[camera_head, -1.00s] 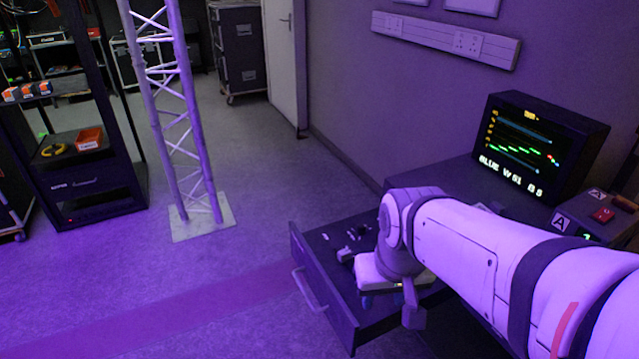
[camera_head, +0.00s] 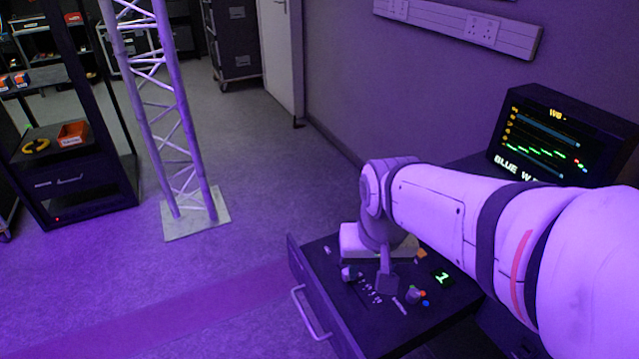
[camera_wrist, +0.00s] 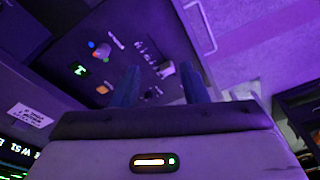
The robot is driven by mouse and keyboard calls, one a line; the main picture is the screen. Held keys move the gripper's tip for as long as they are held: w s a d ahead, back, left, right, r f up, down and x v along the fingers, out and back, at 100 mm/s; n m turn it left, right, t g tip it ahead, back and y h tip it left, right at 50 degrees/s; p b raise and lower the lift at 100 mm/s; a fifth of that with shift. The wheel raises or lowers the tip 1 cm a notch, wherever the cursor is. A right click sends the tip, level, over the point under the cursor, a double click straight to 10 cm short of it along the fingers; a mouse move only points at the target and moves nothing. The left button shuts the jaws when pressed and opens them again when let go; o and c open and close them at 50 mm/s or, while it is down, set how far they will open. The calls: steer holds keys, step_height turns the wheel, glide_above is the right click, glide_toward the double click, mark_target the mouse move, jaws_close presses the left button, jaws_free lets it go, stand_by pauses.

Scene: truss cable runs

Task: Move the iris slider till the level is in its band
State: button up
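The open drawer (camera_head: 312,290) holds a dark control panel, and no readable label shows which control is the iris slider. A pale cap (camera_head: 348,273) sits beside a row of white marks; what looks like the same cap (camera_wrist: 166,70) shows between my fingers in the wrist view. The monitor (camera_head: 560,140) shows blue horizontal bars, a green stepped trace and partly hidden text "BLUE W"; I cannot tell the level's band. My gripper (camera_wrist: 160,84) is open above the panel, fingers apart with nothing seen held. My arm hides part of the drawer in the head view.
The panel also has a round knob with coloured dots (camera_head: 415,294), a green "1" display (camera_head: 442,278) and an orange piece (camera_head: 421,255). A truss tower (camera_head: 170,120) stands left on open floor. A dark rack (camera_head: 65,195) is at far left.

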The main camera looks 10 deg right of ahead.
steer(key=w+f+m+b, duration=0.1)
steer(key=w+f+m, duration=0.1)
steer(key=w+m, duration=0.2)
steer(key=w+f+m+g+b, duration=0.1)
steer(key=w+f+m, duration=0.2)
steer(key=w+m, duration=0.1)
steer(key=w+f+m+b, duration=0.1)
steer(key=w+f+m, duration=0.2)
steer(key=w+m, duration=0.1)
steer(key=shift+d+f+g+b, duration=0.1)
steer(key=shift+f+g+b, duration=0.05)
steer(key=shift+g+b, duration=0.2)
steer(key=shift+w+f+m, duration=0.1)
steer(key=shift+f+m, duration=0.2)
steer(key=shift+m, duration=0.1)
step_height(320, 180, down, 7)
steer(key=shift+f+b, duration=0.2)
steer(key=shift+b, duration=0.65)
steer(key=shift+c, duration=0.4)
jaws_close()
